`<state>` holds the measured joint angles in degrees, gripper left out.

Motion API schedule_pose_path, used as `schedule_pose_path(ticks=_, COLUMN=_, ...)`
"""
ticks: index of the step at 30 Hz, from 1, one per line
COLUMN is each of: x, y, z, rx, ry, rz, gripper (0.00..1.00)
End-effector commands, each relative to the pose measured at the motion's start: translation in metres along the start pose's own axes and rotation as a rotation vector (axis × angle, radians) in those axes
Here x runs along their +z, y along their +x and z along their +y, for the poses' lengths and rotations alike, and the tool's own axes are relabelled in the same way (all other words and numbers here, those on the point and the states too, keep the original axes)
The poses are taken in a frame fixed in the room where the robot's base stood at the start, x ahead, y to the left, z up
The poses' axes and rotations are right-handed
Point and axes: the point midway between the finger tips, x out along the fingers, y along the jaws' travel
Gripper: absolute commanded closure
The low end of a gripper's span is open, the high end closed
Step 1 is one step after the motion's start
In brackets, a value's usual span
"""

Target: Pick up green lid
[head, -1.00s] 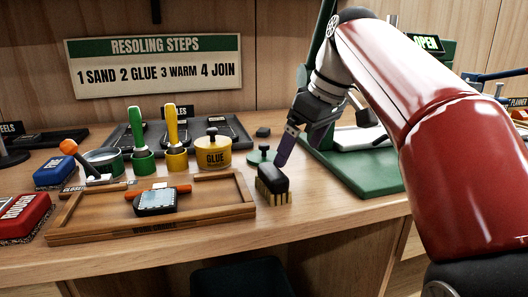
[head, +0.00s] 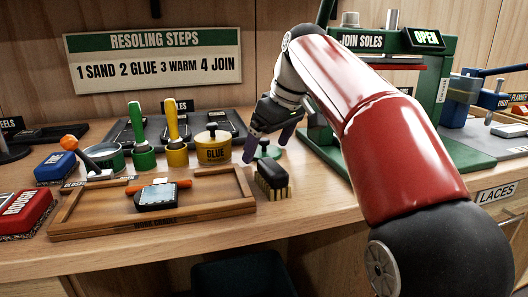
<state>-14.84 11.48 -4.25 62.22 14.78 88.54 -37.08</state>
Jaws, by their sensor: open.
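The green lid (head: 269,153), a small flat disc with a knob, lies on the bench just right of the yellow glue pot. My gripper (head: 265,149) is open, pointing down at the lid. Its two purple fingers show on either side of the lid in the picture, and one partly hides it. I cannot tell whether the fingers touch it. The lid appears to rest on the bench.
The yellow glue pot (head: 213,147) stands close on the left. A dark brush (head: 272,180) with tan bristles stands just in front. A wooden work cradle (head: 150,228) lies front left. The green sole press (head: 390,62) stands to the right.

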Motion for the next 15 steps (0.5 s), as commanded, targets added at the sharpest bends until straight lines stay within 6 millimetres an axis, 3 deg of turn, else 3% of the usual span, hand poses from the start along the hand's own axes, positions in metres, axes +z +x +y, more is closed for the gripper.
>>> schedule_pose_path(ticks=4, x=0.0000, y=-0.0010, z=0.0002, rx=0.000, ry=0.000, rz=0.000, gripper=0.07)
schedule_pose_path(ticks=15, x=0.0000, y=-0.0012, z=0.0003, rx=0.000, ry=0.000, rz=0.001, gripper=0.52)
